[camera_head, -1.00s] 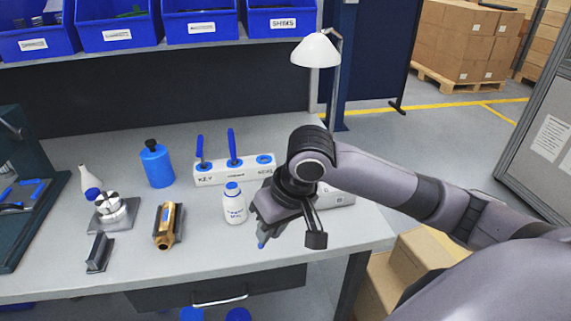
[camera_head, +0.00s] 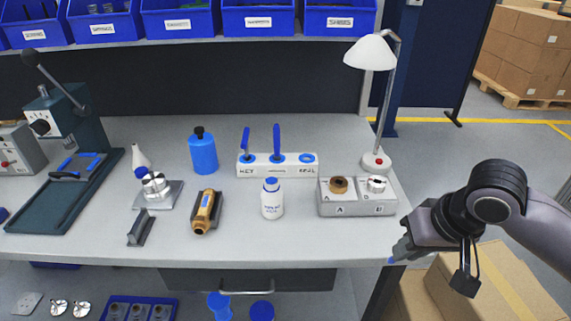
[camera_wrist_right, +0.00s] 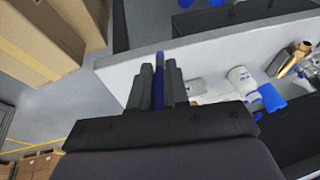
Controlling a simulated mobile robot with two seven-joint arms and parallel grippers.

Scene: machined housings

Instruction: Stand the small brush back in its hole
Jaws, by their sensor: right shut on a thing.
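The small brush shows as a narrow blue piece (camera_wrist_right: 159,75) between the fingers of my right gripper (camera_wrist_right: 158,85) in the right wrist view. In the head view my right gripper (camera_head: 400,249) is at the table's front right corner, with only a blue tip (camera_head: 391,261) of the brush showing; the rest is hidden. The white holder block (camera_head: 277,171) stands at the back of the table, left of and well away from this gripper. Blue-handled tools stand in its left and middle holes. Its right hole (camera_head: 308,157) is empty. My left gripper is not in view.
A white bottle (camera_head: 272,199) stands in front of the holder. A grey fixture marked A and B (camera_head: 357,203) and a lamp (camera_head: 371,54) stand to its right. A blue bottle (camera_head: 203,153) and a brass part (camera_head: 206,212) are to the left.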

